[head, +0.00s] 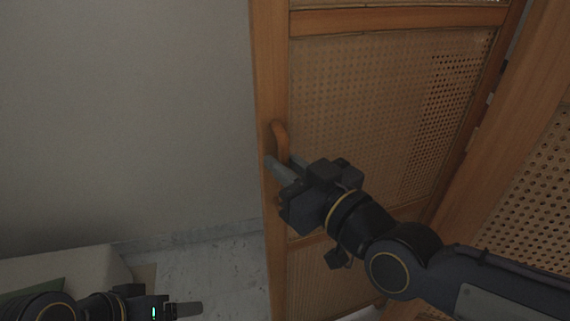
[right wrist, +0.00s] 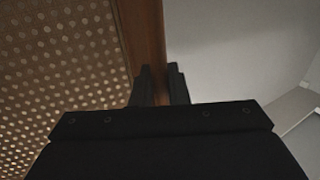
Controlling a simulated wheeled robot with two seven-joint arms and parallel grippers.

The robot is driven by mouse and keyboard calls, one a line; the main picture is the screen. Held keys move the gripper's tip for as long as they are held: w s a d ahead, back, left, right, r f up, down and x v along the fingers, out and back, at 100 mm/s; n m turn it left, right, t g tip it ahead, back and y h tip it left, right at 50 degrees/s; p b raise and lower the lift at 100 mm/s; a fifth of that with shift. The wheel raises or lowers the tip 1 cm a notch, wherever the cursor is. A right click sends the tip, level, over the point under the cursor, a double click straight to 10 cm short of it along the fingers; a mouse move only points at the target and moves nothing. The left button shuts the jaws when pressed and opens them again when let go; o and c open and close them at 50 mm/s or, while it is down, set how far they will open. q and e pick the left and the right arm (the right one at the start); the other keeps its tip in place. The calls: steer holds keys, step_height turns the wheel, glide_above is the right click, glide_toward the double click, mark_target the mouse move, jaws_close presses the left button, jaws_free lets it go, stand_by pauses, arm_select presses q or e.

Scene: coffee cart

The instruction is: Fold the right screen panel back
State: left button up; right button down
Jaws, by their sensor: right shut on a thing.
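The right screen panel (head: 375,120) has a wooden frame with woven cane infill and stands upright in the head view. A curved wooden handle (head: 281,140) is on its left stile. My right gripper (head: 281,166) is shut on the handle, its fingers one on each side. In the right wrist view the fingers (right wrist: 162,85) close at the panel's wooden edge (right wrist: 147,35); the handle itself is hidden there. My left gripper (head: 188,309) is low at the left, away from the panel; only part of it shows, so its opening is unclear.
Another cane panel (head: 535,200) joins at the right, with hinges (head: 473,138) along the shared edge. A plain grey wall (head: 125,110) stands behind at left. A pale box-like surface (head: 75,268) is at lower left. Bare floor (head: 215,275) lies between it and the panel.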

steer(key=c, duration=1.8)
jaws_free()
steer(key=v, duration=0.7)
steer(key=shift+s+d, duration=0.25)
